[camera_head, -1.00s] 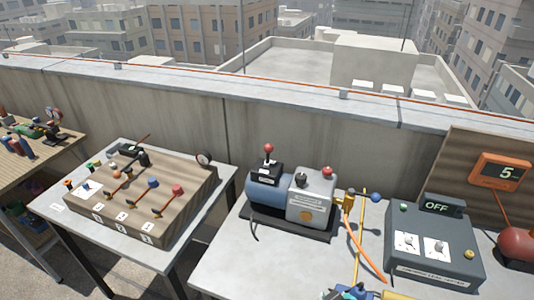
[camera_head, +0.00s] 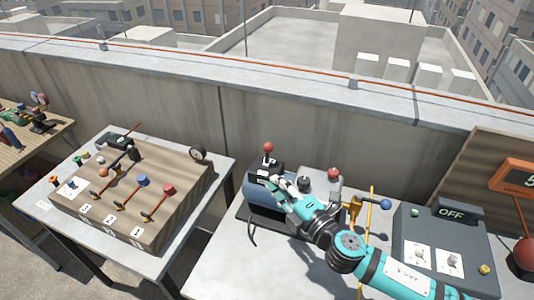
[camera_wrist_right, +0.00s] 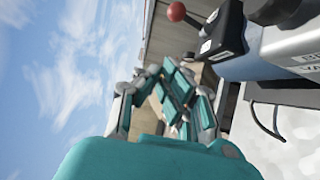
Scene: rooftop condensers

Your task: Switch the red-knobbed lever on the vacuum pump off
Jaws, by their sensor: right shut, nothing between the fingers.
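The vacuum pump (camera_head: 257,196) stands on the grey table, with a blue motor and a grey housing partly hidden by my right arm. On top of its motor, a black switch box (camera_head: 259,170) carries a lever with a red knob (camera_head: 268,147), standing roughly upright. The red knob (camera_wrist_right: 176,11) and the switch box (camera_wrist_right: 224,32) also show at the top of the right wrist view. My right gripper (camera_head: 280,186) is shut and empty, close beside the switch box on its right, lower than the knob. In the right wrist view its fingers (camera_wrist_right: 176,90) appear apart from the knob. My left gripper is out of view.
A grey control box (camera_head: 441,240) with an OFF display stands at the right. A yellow valve pipe with a blue knob (camera_head: 386,204) rises behind my right arm. A wooden lever board (camera_head: 175,180) stands on the left table. The concrete parapet (camera_head: 300,140) runs behind.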

